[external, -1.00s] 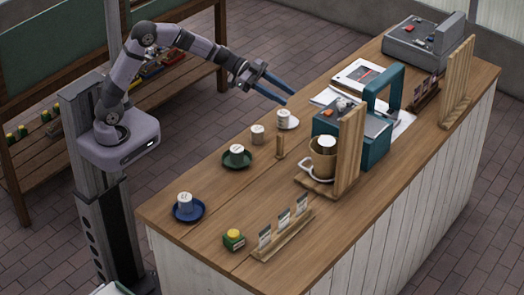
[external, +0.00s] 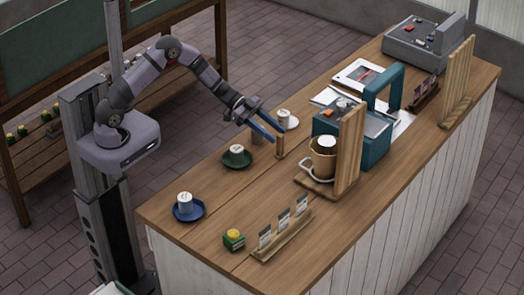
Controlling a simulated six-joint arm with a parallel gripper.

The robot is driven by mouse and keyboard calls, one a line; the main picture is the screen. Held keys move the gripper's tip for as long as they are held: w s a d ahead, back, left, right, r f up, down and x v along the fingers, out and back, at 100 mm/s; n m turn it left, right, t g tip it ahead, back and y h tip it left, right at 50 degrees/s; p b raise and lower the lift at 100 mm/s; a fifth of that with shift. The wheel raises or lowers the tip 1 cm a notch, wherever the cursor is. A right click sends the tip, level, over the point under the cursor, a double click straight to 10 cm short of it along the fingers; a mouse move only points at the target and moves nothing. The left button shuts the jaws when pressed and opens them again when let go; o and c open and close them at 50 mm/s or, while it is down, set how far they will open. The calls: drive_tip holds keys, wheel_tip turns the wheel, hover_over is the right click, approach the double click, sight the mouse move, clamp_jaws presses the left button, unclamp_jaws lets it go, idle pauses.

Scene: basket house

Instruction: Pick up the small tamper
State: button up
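The small tamper (external: 280,149) appears to be the short wooden upright piece standing on the wooden counter, left of the teal machine. My gripper (external: 277,136) has two blue fingers, spread apart and pointing down to the right. The fingertips are at the tamper's upper end in the picture. I cannot tell whether the tamper is between them or whether they touch it. The tamper stands upright on the counter.
A cup on a green saucer (external: 238,162) is to the left. A wooden stand (external: 349,150) with a tan pitcher (external: 322,163) is to the right.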

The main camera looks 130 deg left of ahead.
sight(283, 139)
drive_tip(key=shift+p+x, duration=1.75)
drive_tip(key=shift+x, duration=1.9)
drive_tip(key=shift+a+f, duration=0.1)
drive_tip(key=shift+a, duration=0.1)
clamp_jaws()
